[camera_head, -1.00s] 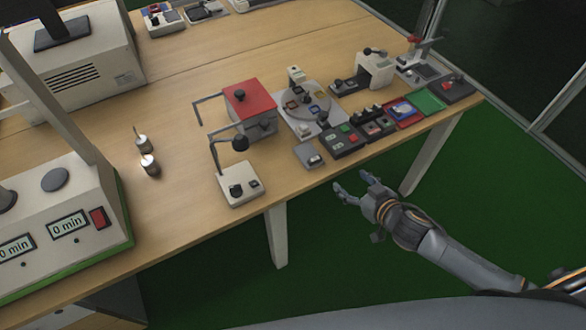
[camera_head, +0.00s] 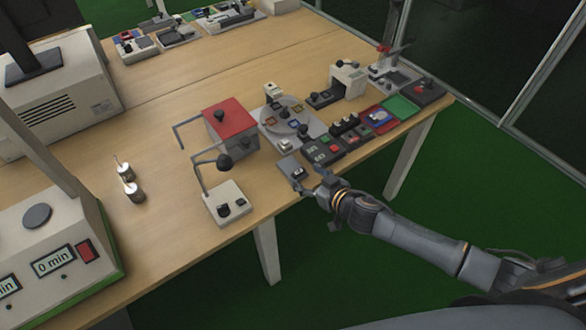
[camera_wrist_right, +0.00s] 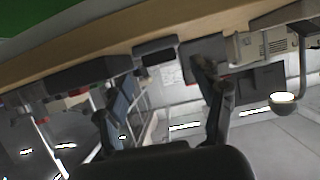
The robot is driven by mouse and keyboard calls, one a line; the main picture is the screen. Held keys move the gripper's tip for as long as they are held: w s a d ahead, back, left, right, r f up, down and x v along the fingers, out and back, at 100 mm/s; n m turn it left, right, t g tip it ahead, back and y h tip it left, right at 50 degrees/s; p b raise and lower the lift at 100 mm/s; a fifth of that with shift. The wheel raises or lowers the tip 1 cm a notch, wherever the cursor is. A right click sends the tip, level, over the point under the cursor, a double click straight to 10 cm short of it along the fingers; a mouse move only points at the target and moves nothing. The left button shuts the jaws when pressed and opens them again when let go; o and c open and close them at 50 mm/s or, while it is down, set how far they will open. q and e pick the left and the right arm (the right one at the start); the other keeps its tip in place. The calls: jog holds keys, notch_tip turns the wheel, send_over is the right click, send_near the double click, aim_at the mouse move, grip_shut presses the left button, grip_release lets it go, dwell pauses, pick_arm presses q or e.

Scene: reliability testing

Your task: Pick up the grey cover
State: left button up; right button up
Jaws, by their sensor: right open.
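A small flat grey box with a dark part on top (camera_head: 293,168) lies at the table's front edge in the head view. A larger box with a red top, black knob and greyish sides (camera_head: 230,124) stands behind and left of it. I cannot tell for sure which piece is the grey cover. My right gripper (camera_head: 312,182) is open and empty at the front edge, close beside the small grey box. In the right wrist view, its two fingers (camera_wrist_right: 163,122) are spread, with the table edge and devices beyond them. My left gripper is not in view.
A white lamp-like device (camera_head: 229,203) stands left of the gripper. Dark button modules (camera_head: 322,152) and red and green trays (camera_head: 398,107) line the edge to the right.

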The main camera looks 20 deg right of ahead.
aim_at(300, 172)
jog(key=shift+f+x, duration=0.2)
jog(key=shift+x, duration=2.15)
jog(key=shift+s, duration=0.15)
jog(key=shift+c, duration=0.2)
jog(key=c, duration=0.9)
jog(key=shift+r, duration=0.1)
